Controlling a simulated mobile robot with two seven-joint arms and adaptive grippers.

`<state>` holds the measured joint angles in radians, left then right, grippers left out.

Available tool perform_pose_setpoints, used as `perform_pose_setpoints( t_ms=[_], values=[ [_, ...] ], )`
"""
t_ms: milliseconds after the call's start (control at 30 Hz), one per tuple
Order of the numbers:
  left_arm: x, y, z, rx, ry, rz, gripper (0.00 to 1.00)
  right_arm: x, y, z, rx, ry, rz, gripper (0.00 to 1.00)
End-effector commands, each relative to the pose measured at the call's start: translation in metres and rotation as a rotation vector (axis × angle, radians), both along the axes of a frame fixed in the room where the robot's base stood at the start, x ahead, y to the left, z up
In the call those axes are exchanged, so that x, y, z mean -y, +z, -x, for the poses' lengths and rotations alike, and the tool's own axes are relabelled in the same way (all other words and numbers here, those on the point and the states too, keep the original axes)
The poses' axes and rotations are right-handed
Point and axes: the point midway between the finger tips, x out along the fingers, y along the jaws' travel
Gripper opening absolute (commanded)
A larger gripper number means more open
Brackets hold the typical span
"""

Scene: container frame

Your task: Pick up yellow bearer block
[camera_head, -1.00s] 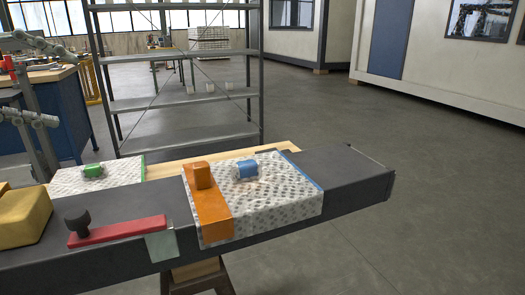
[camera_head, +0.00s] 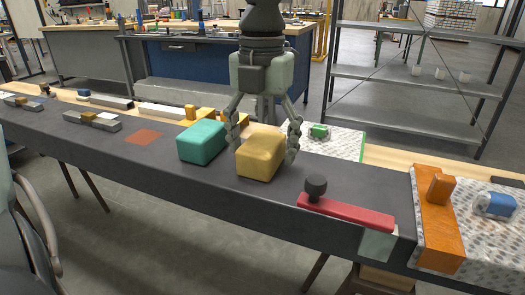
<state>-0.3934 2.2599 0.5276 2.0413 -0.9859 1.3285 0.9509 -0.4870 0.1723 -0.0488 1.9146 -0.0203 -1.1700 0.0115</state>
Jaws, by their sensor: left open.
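The yellow bearer block (camera_head: 260,158) sits on the dark beam (camera_head: 130,175) near the middle of the head view. A teal block (camera_head: 201,143) stands close to its left. My left gripper (camera_head: 263,146) points down over the yellow block from behind, open, with one finger on each side of it. I cannot tell whether the fingers touch the block. My right gripper is not in view.
A red bar with a dark knob (camera_head: 345,212) lies right of the yellow block. An orange strip and block (camera_head: 438,225) and a blue part (camera_head: 495,205) are at the far right. A green part (camera_head: 319,131) lies behind. Small grey bars (camera_head: 92,121) lie left.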

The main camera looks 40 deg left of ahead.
Motion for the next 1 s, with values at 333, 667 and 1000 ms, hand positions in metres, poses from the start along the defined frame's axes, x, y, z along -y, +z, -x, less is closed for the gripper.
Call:
perform_pose_setpoints(
  t_ms=[333,667,1000],
  values=[
    [0.0001,-0.0057,-0.0004,0.002,0.0,0.001,0.7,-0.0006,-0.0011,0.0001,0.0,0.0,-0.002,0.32],
    [0.0002,-0.0053,-0.0005,0.002,0.0,0.001,0.31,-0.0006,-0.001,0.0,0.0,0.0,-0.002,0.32],
    [0.0002,0.0001,-0.0008,0.003,0.001,0.001,0.31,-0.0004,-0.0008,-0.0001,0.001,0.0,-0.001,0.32]
  ],
)
